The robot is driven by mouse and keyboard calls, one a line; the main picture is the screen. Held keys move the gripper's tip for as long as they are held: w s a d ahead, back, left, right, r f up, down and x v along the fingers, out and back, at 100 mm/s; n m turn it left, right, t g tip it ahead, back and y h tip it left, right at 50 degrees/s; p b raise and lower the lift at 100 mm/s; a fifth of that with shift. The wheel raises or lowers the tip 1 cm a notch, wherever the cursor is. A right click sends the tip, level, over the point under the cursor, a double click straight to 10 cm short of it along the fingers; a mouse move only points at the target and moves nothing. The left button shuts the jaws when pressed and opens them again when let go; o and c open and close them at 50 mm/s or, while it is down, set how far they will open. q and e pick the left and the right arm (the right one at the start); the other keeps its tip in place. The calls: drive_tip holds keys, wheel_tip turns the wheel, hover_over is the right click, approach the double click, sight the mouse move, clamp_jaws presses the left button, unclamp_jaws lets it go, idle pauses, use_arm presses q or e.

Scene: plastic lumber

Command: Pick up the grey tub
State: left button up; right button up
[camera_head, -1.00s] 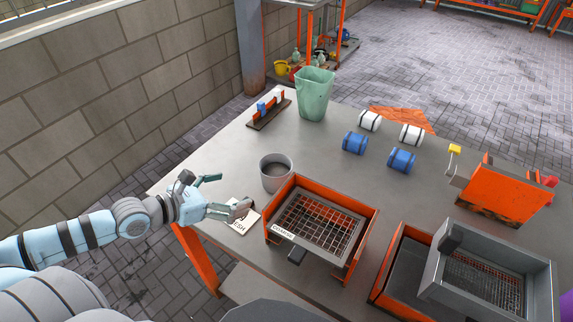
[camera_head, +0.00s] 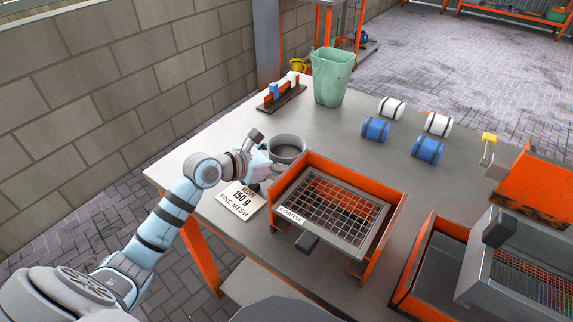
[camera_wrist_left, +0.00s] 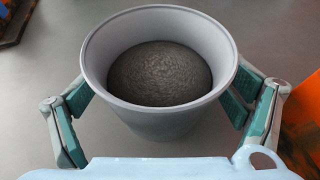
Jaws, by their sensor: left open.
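The grey tub (camera_head: 287,149) stands upright on the table, next to the orange sieve box. My left gripper (camera_wrist_left: 160,95) is open, with one finger on each side of the tub. In that view a gap shows at the left finger, and the right finger's pad is close to the tub's wall; I cannot tell whether it touches. In the head view my left gripper (camera_head: 268,170) is at the tub's near left side, its fingers mostly hidden. My right gripper is not in view.
An orange box with a mesh labelled COARSE (camera_head: 330,208) is close to the tub's right. A card reading 150 g FINE MESH (camera_head: 240,201) lies in front. A green bin (camera_head: 331,76), blue rollers (camera_head: 375,130) and white rollers (camera_head: 391,108) stand farther back.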

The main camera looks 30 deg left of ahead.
use_arm(q)
drive_tip(key=shift+r, duration=0.1)
drive_tip(key=c, duration=1.4)
